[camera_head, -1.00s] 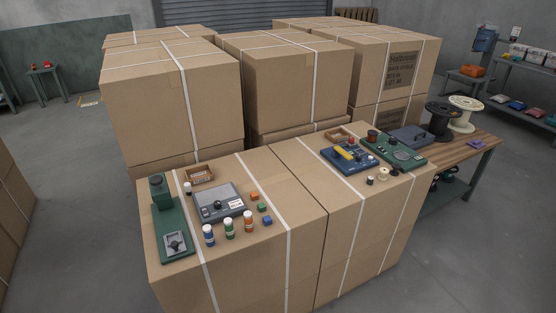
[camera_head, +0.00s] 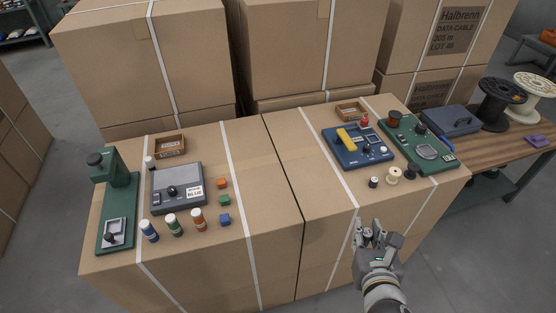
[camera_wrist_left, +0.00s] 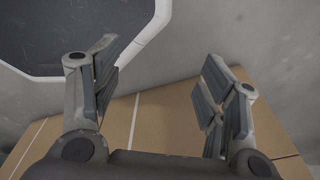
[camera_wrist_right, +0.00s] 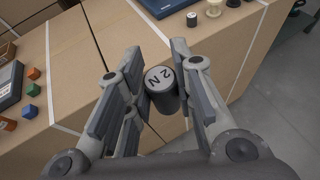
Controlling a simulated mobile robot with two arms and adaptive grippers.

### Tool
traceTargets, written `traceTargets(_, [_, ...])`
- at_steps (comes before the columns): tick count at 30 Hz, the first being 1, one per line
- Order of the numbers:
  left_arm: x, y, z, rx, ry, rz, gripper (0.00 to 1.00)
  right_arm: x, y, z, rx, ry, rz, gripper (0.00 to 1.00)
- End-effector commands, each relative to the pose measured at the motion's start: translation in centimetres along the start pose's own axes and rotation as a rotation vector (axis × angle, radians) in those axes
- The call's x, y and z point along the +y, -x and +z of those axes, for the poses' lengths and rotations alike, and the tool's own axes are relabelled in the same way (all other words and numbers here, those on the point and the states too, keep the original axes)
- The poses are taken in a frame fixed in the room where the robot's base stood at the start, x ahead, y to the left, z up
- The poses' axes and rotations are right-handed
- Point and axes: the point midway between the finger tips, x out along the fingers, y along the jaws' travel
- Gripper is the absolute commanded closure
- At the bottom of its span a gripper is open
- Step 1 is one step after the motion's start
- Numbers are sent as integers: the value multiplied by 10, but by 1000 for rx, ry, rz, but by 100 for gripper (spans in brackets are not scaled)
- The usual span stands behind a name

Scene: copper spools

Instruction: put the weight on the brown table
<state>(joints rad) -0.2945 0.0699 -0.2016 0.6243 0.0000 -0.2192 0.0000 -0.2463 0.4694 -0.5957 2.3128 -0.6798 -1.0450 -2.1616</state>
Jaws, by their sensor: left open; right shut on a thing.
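The weight is a dark grey cylinder marked "2 N" (camera_wrist_right: 162,92), upright between the fingers of my right gripper (camera_wrist_right: 157,60) in the right wrist view. That gripper is shut on it. In the head view my right gripper (camera_head: 372,232) is at the front edge of the right carton, and the weight is hard to make out there. The brown table (camera_head: 511,163) has a wooden top and stands at the right, beyond the carton. My left gripper (camera_wrist_left: 163,58) is open and empty in the left wrist view. It is outside the head view.
A black spool (camera_head: 503,101), a cream spool (camera_head: 537,95), a grey-blue case (camera_head: 450,121) and a purple block (camera_head: 537,141) are on the brown table. The table's front part looks clear. Blue (camera_head: 357,146) and green (camera_head: 424,152) devices sit on the right carton.

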Motion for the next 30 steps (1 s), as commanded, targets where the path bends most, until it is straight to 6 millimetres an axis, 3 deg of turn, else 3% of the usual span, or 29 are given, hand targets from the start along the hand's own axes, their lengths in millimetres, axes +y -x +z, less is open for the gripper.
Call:
traceTargets(1, [-2, -10, 3, -2, -1, -3, 33, 6, -16, 0, -9, -4, -4, 100])
traceTargets(6, [-8, -25, 9, -10, -4, -10, 33, 25, -56, 9, -9, -10, -22, 100])
traceTargets(15, [-10, -49, 23, -27, -3, -12, 33, 55, -113, 42, -7, -21, -50, 100])
traceTargets(22, [-8, -57, 18, -18, -2, -10, 33, 66, -130, 61, -2, -26, -63, 100])
traceTargets(30, [-5, -56, 12, -8, -1, -7, 33, 63, -138, 64, 1, -26, -69, 100])
